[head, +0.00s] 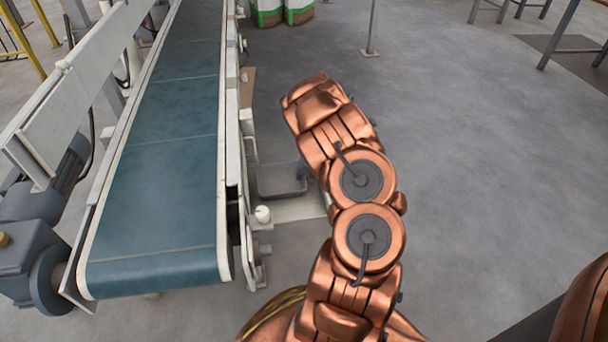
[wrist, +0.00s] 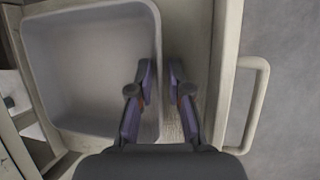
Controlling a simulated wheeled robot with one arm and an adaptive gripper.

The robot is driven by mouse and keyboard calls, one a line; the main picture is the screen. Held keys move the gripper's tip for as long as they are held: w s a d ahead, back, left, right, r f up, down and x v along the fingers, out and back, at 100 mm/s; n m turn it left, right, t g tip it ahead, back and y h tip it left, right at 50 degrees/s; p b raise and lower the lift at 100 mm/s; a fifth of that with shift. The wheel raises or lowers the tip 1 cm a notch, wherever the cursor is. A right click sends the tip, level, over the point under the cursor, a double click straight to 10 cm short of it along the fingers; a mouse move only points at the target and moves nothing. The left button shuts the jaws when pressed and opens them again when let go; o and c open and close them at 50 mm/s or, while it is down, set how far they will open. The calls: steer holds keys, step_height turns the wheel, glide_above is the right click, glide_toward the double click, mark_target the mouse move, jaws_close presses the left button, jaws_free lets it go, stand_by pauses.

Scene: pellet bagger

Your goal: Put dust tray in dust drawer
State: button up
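The dust tray is a grey, empty, round-cornered tray (wrist: 85,65) in the wrist view. It also shows in the head view (head: 281,181), low beside the conveyor and partly behind my arm. It appears to lie within the pale dust drawer (wrist: 222,65), whose front with a bar handle (wrist: 257,105) is at the right. My gripper (wrist: 162,88) is at the tray's right wall, one finger on the inner side and one outside. The fingers are apart, with a gap between them.
A conveyor with a blue-green belt (head: 165,150) runs along the left, with a grey motor (head: 35,260) at its near end. White and green bags (head: 284,10) stand at the far end. The grey floor (head: 470,190) to the right is clear.

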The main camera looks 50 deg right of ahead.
steer(key=shift+o, duration=0.8)
